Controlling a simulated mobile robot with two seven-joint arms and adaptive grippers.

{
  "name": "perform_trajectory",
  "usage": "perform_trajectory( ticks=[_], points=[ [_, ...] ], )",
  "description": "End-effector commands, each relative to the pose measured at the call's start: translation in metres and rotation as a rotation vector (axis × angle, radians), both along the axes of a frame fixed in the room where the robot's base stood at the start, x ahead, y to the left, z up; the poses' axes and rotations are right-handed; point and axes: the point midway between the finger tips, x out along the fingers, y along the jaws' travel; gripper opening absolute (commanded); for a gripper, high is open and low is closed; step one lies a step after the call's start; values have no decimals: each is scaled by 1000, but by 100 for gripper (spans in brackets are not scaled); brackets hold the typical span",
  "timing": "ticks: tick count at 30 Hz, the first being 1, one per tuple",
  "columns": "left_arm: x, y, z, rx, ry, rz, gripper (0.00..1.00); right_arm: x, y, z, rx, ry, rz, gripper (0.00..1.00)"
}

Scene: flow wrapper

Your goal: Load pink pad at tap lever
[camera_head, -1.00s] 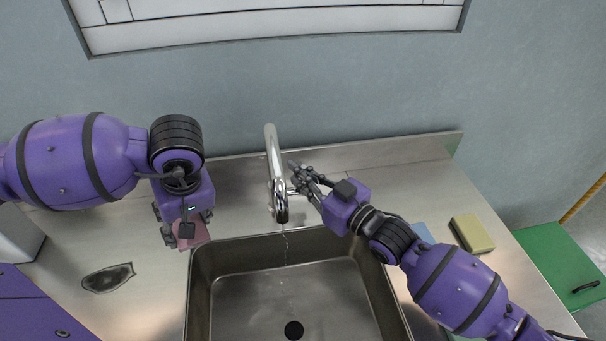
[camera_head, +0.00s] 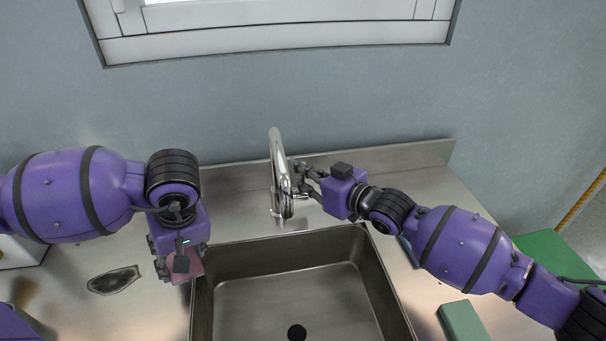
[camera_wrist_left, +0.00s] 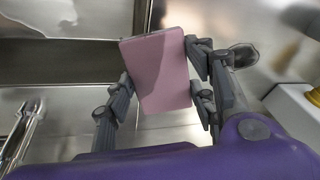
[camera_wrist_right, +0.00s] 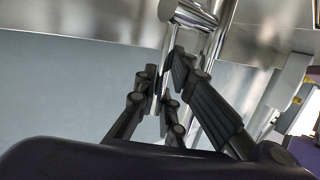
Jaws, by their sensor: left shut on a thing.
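My left gripper (camera_head: 178,262) is shut on the pink pad (camera_head: 190,268), holding it beside the sink's left rim. In the left wrist view the pink pad (camera_wrist_left: 157,72) sits tilted between the fingers. The chrome tap (camera_head: 281,170) stands behind the sink, its lever on the right side. My right gripper (camera_head: 302,180) is at the lever, its fingers close together. In the right wrist view the lever (camera_wrist_right: 161,85) shows as a thin bar between the fingertips; firm contact is unclear.
The steel sink (camera_head: 300,238) fills the counter's middle. A dark-edged grey patch (camera_head: 114,280) lies on the left counter. A green block (camera_head: 463,322) lies at front right, and a blue item (camera_head: 408,251) is partly hidden by my right arm. The window (camera_head: 270,43) is above.

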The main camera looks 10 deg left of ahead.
Motion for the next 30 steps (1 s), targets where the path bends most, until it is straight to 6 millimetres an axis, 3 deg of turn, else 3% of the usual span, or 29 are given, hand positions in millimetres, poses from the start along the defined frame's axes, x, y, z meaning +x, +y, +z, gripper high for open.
perform_trajectory(
  ticks=[4,15,30],
  points=[
    [0,0,0,0,0,0,30,0,0,1,0,-1,0,27],
    [0,0,0,0,0,0,30,-3,-4,2,1,-2,0,27],
    [0,0,0,0,0,0,30,-53,-81,21,-1,-2,-1,27]
  ],
)
